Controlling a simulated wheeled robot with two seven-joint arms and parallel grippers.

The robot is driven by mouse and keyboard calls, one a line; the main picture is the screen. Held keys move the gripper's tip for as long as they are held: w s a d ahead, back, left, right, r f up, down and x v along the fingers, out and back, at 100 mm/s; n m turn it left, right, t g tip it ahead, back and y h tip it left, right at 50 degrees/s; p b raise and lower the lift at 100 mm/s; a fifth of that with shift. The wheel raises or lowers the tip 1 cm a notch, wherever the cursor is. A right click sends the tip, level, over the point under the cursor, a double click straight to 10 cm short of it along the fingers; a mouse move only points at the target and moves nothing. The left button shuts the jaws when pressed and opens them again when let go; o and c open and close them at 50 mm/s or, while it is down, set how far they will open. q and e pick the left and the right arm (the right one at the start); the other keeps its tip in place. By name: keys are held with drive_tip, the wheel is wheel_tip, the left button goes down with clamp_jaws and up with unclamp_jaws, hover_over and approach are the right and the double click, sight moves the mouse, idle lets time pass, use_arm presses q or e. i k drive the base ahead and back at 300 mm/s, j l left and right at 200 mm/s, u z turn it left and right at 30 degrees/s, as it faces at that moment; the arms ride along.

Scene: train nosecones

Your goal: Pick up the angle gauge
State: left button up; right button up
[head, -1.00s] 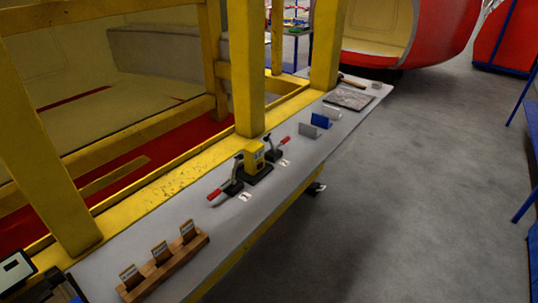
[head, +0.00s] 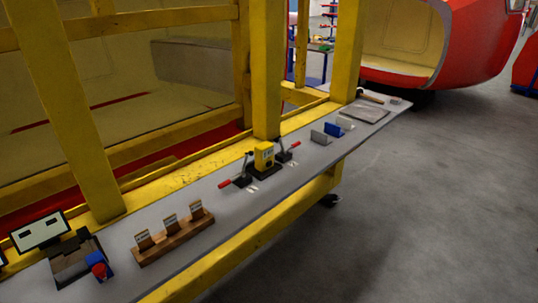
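A small yellow block-shaped device with a dark marking on its face, which looks like the angle gauge (head: 264,155), stands upright on a black base on the grey bench top. A black clamp with a red handle (head: 236,180) is on its left side, and another red-handled clamp (head: 286,151) is on its right side. I cannot tell whether the clamps touch the device. Neither of my grippers is in view.
A wooden block with several upright cards (head: 174,236) lies nearer on the narrow bench (head: 228,213). A screen (head: 40,231) stands at the left end. Blue and grey plates (head: 333,129) stand farther right. Yellow posts (head: 266,70) rise behind; the floor (head: 400,220) at right is clear.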

sight(263, 151)
drive_tip(key=i+l+z, duration=0.2)
drive_tip(key=i+z, duration=0.55)
drive_tip(key=i, duration=0.15)
